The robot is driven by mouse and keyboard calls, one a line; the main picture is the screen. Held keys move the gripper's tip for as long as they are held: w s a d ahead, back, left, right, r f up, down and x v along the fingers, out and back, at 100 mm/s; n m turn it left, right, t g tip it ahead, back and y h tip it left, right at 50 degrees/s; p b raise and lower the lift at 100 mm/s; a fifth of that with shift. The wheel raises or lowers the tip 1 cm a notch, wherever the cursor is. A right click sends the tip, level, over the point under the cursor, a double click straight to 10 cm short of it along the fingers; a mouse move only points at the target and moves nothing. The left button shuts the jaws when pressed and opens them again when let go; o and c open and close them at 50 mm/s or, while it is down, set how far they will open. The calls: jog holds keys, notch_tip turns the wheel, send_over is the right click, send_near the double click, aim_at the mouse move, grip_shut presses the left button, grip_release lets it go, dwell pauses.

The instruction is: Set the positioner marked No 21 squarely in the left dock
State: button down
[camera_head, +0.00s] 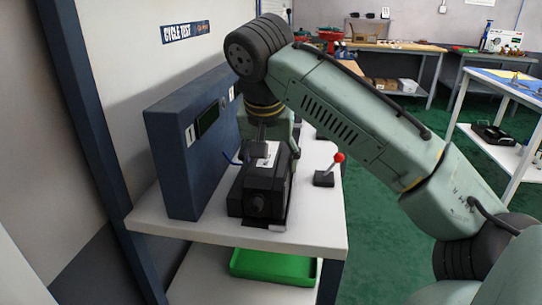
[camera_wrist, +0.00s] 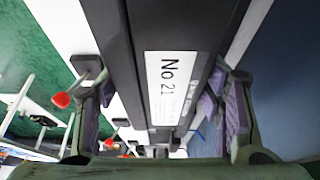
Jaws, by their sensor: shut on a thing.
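The black positioner (camera_head: 262,190) stands on the white bench (camera_head: 310,225), in front of the blue test panel (camera_head: 180,165). The dock beneath cannot be made out; whether the positioner is fully seated or square cannot be told.
A red-knobbed lever (camera_head: 338,158) stands on the bench to the right of the positioner; its knob also shows in the wrist view (camera_wrist: 61,100). A green tray (camera_head: 272,266) sits on the lower shelf. The bench's front corner is clear.

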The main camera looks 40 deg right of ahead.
jog(key=shift+c, duration=2.3)
grip_release()
jog(key=p+v, duration=0.8)
jog(key=v, duration=0.3)
jog(key=shift+r, duration=0.15)
jog(key=shift+s+a+r+p, duration=0.15)
jog(key=shift+s+r+p, duration=0.05)
jog(key=shift+r+p, duration=0.2)
jog(key=shift+f, duration=0.1)
